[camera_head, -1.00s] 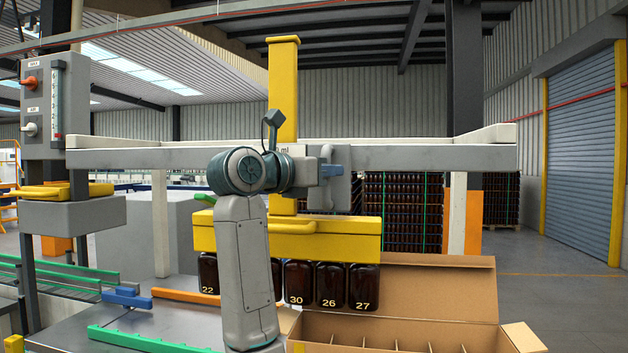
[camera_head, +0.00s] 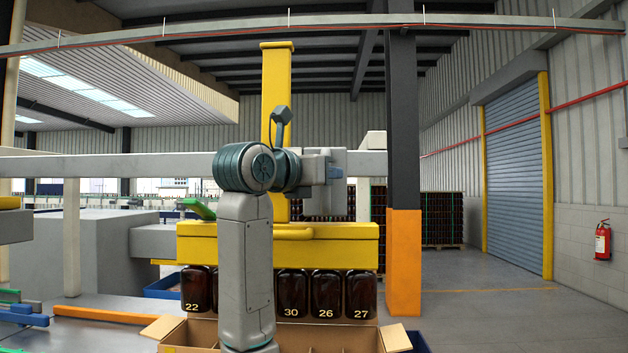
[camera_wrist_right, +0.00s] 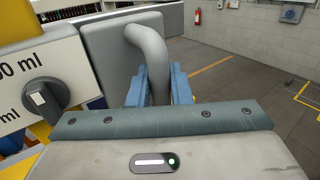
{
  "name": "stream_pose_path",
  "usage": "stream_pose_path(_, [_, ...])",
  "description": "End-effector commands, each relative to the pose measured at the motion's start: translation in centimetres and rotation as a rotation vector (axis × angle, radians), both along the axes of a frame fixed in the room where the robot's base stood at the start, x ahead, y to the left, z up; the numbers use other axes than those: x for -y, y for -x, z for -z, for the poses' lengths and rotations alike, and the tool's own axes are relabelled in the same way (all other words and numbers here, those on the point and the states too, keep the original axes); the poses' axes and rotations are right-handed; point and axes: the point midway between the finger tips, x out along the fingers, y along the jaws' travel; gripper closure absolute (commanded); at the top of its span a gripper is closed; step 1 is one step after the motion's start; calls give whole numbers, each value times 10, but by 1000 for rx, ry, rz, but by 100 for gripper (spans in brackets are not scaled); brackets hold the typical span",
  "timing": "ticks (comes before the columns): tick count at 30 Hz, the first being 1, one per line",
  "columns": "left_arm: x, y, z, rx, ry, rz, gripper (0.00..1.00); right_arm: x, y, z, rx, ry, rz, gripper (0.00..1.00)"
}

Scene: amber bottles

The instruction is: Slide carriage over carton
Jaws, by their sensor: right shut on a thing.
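The yellow carriage (camera_head: 345,250) hangs from the pale rail (camera_head: 110,166), with a row of dark amber bottles (camera_head: 327,292) under its head. Printed numbers 22, 30, 26 and 27 show. The open cardboard carton (camera_head: 394,338) shows at the bottom of the head view, below the bottles; its lower part is cut off and my arm covers part of it. My right gripper (camera_head: 335,172) is shut on the carriage's grey handle (camera_wrist_right: 150,45), with its blue fingers on both sides of the bar. Whether the bottles line up fully with the carton's cells I cannot tell. My left gripper is not in view.
An orange and dark post (camera_head: 403,260) stands right of the carriage. A fire extinguisher (camera_head: 602,240) hangs on the right wall. An orange bar (camera_head: 105,314) and blue parts lie at the left. The floor at the right is clear.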

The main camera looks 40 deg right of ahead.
Motion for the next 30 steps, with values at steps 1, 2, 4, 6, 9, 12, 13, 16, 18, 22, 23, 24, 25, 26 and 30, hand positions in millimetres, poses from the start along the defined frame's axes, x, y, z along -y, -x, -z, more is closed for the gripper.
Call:
stream_pose_path(1, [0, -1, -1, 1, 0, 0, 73, 1, 2, 0, 1, 1, 1, 100])
stream_pose_path(2, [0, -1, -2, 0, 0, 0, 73, 2, 2, 0, 1, 1, 1, 100])
stream_pose_path(4, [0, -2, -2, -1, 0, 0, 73, 2, 3, -1, 1, 1, 1, 100])
stream_pose_path(6, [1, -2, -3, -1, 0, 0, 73, 2, 3, -1, 1, 1, 1, 100])
stream_pose_path(9, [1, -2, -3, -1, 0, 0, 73, 2, 3, -1, 1, 1, 2, 100])
stream_pose_path(12, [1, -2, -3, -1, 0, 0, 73, 2, 3, -1, 1, 2, 2, 100])
stream_pose_path(13, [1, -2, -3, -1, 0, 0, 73, 2, 3, -1, 1, 2, 2, 100])
stream_pose_path(16, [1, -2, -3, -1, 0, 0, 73, 2, 3, -1, 1, 2, 2, 63])
stream_pose_path(18, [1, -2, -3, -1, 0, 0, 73, 2, 3, -1, 1, 1, 1, 63])
stream_pose_path(22, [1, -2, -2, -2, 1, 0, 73, 2, 3, -1, 0, 1, 1, 63])
stream_pose_path(23, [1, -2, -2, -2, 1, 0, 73, 2, 2, -1, 0, 1, 0, 63])
stream_pose_path(24, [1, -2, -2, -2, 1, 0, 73, 2, 2, 0, 0, 1, 0, 63])
stream_pose_path(25, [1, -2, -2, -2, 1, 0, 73, 1, 2, 0, 0, 0, 0, 63])
stream_pose_path(26, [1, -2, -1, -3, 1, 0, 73, 0, 2, 0, 0, 0, -1, 63])
stream_pose_path(30, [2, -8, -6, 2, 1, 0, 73, -14, 4, 1, 3, 1, -4, 63])
